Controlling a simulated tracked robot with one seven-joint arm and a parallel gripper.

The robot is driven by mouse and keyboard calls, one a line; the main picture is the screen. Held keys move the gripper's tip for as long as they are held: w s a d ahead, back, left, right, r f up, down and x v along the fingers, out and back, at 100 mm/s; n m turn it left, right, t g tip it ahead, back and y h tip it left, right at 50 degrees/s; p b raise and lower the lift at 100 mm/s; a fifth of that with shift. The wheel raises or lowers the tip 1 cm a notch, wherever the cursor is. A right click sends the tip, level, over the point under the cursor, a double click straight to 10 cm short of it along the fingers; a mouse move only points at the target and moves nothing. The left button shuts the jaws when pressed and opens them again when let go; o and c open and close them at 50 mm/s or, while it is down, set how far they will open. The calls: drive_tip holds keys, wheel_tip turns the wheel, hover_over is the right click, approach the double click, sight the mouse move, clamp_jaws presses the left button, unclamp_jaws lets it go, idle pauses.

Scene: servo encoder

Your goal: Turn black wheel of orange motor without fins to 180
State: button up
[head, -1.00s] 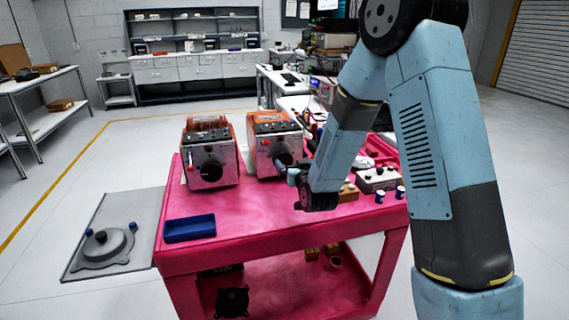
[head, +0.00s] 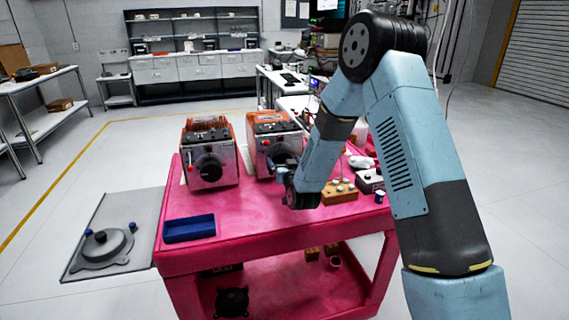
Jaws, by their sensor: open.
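The orange motor without fins (head: 262,131) stands at the back middle of the pink table, with a grey front panel facing me. Its black wheel (head: 284,152) shows only in part behind my gripper. My gripper (head: 275,168) is at the lower front of this motor, close to the wheel; its fingers are small and partly hidden by my wrist. It appears open, and I cannot tell whether it touches the wheel. The wheel's angle cannot be read. The other orange motor, with fins (head: 207,124), stands to the left, its black wheel (head: 208,168) in plain view.
A blue tray (head: 189,229) lies at the front left of the pink table (head: 245,215). A wooden block (head: 340,194) with round pieces and a grey control box (head: 370,181) are on the right, near my arm. The table's front middle is clear.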

drive_tip(key=shift+w, duration=0.15)
drive_tip(key=shift+c, duration=0.2)
drive_tip(key=c, duration=1)
drive_tip(key=shift+o, duration=0.2)
drive_tip(key=shift+m, duration=0.4)
drive_tip(key=o, duration=1)
drive_tip(key=v, duration=1.3)
drive_tip(key=shift+s, duration=0.4)
